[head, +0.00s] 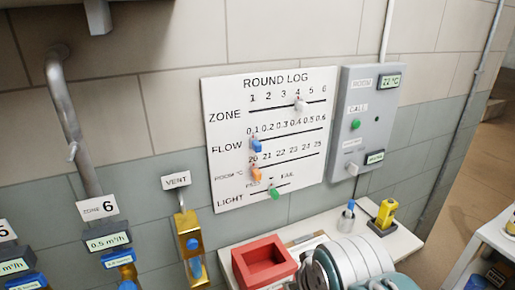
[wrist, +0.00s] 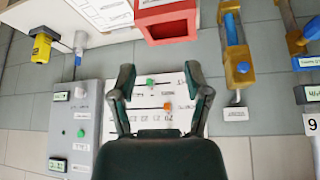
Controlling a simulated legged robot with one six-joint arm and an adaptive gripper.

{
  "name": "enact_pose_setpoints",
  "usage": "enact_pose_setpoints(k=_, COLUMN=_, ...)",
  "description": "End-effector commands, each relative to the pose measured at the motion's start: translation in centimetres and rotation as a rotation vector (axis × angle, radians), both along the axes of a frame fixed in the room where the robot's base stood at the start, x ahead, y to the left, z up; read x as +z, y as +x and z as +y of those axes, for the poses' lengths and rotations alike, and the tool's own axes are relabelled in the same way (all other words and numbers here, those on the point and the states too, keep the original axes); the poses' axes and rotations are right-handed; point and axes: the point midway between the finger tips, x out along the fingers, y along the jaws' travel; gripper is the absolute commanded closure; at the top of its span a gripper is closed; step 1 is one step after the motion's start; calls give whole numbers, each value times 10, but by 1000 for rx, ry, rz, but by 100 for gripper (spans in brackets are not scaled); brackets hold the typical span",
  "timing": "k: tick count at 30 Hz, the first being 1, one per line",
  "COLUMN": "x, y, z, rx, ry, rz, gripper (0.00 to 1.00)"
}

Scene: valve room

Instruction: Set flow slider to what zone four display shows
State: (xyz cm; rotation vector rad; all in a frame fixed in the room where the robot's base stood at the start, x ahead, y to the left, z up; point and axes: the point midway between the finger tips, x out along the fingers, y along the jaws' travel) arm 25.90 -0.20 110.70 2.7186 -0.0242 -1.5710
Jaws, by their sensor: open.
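The white round log board (head: 270,138) hangs on the wall. Its flow slider (head: 256,145) has a blue knob at the left end, near 0.1. The white zone knob (head: 299,104) is by 4. No zone four display can be made out. The zone 6 display (head: 108,241) reads 0.5 m³/h. Another display (head: 14,267), at the left edge, is cut off. In the wrist view, which is upside down, my gripper (wrist: 160,76) is open and empty in front of the board's lower part. The flow knob is hidden there.
An orange knob (head: 256,174) and a green knob (head: 273,193) sit lower on the board. A red box (head: 264,262) is on the shelf below. The grey room panel (head: 362,120) is to the right, the yellow vent fitting (head: 188,240) to the left.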

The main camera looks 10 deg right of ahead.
Motion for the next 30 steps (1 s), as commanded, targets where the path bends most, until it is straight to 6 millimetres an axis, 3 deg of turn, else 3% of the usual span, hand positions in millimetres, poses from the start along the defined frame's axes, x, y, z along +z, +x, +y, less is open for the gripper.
enact_pose_setpoints(k=15, x=38, y=126, z=-39, rx=-71, ry=-90, rz=-458, gripper=37)
enact_pose_setpoints(k=30, x=74, y=214, z=-34, rx=72, ry=-10, rz=-879, gripper=37)
